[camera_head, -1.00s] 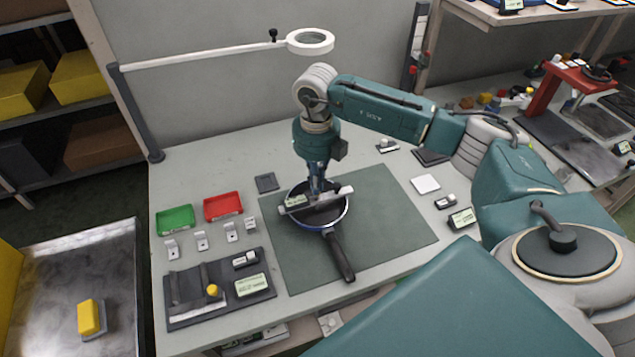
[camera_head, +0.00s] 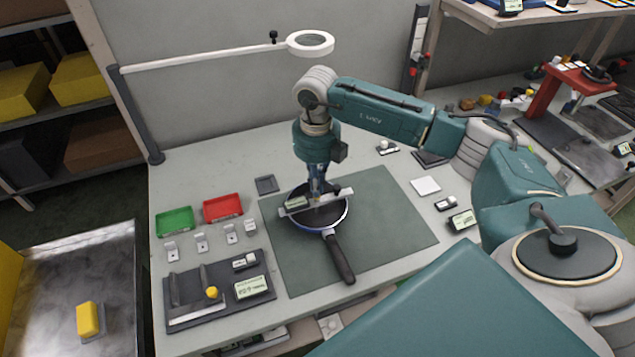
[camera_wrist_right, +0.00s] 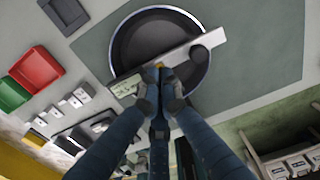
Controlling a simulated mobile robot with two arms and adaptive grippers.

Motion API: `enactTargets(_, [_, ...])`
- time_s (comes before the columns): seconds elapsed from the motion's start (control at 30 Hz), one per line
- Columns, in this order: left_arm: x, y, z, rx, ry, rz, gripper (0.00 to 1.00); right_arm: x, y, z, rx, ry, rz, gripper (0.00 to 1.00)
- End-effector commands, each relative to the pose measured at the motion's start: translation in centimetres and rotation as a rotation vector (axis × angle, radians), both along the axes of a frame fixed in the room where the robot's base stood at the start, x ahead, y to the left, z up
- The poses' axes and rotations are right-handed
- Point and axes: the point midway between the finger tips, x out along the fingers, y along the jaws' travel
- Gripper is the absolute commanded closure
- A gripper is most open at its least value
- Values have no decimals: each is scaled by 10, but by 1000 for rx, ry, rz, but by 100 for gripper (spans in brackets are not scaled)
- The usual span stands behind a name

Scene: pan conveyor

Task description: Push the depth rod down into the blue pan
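The blue-rimmed pan (camera_head: 341,222) with a dark inside and black handle lies on the green mat (camera_head: 385,225); it also shows in the right wrist view (camera_wrist_right: 135,38). My right gripper (camera_head: 318,190) points down over the middle of the bar. In the right wrist view its fingertips (camera_wrist_right: 161,74) are close together at the bar, at a small yellowish part. The depth rod itself is hidden. My left gripper is out of view.
Green (camera_head: 174,221) and red (camera_head: 222,207) trays stand left of the mat, with several small tags before them. A dark tool holder (camera_head: 220,290) lies at the front left. A ring lamp (camera_head: 310,43) hangs behind my right arm. The mat's right side is clear.

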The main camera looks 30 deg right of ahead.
Motion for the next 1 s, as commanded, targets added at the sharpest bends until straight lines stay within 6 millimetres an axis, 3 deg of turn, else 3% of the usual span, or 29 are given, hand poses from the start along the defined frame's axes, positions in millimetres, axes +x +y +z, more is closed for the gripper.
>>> enactTargets(1.0, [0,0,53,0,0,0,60,1,0,84,1,-2,-1,100])
